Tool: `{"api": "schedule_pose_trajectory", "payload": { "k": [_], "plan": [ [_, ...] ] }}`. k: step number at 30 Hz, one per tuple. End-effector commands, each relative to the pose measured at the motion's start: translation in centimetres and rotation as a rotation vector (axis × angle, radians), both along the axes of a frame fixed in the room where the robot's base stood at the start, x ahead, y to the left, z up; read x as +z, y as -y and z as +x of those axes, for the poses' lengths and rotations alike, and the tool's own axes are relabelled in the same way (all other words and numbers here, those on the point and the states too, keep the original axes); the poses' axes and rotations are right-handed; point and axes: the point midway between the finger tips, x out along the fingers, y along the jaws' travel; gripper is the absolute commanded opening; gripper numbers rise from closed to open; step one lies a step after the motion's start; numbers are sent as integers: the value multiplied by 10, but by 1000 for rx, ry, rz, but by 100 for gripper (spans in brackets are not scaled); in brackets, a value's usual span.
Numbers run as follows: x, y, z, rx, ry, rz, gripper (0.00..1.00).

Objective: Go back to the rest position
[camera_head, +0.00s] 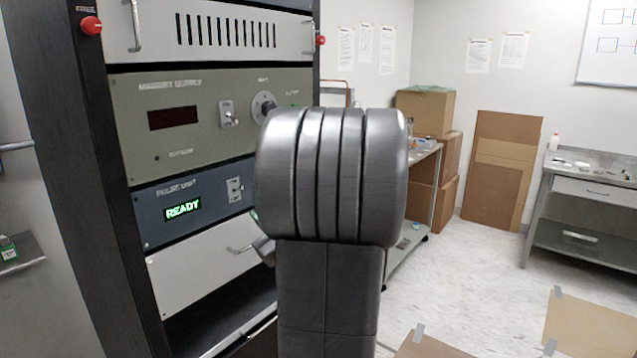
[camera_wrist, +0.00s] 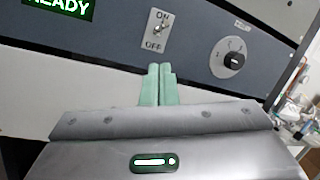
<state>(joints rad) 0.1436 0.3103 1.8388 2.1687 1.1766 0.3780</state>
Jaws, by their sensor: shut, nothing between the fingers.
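My gripper (camera_wrist: 160,84) shows in the wrist view with its two green fingers pressed together and nothing between them. It points at the pulse unit panel (camera_wrist: 110,38), just below an ON/OFF switch (camera_wrist: 158,25). I cannot tell whether the fingertips touch the panel. A knob (camera_wrist: 234,60) is to the right of the switch. In the head view the pulse unit (camera_head: 150,225) has a lit green READY display (camera_head: 183,209).
The equipment rack (camera_head: 60,150) stands close on the left, with a magnet supply panel (camera_head: 185,140) above the pulse unit. Behind my arm are a cart (camera_head: 436,170) and stacked boxes (camera_head: 425,112). A workbench (camera_head: 590,188) is at the right. Flat cardboard (camera_head: 592,325) lies on otherwise open floor.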

Motion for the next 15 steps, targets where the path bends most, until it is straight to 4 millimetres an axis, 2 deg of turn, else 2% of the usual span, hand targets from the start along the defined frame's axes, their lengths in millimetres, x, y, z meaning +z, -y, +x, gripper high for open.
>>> {"api": "schedule_pose_trajectory", "payload": {
  "k": [1,6,15],
  "plan": [
    [-10,2,-1,-6,9,10,0],
    [-10,22,-21,-7,9,7,0],
    [-14,33,-35,-3,8,7,0]
  ]
}}
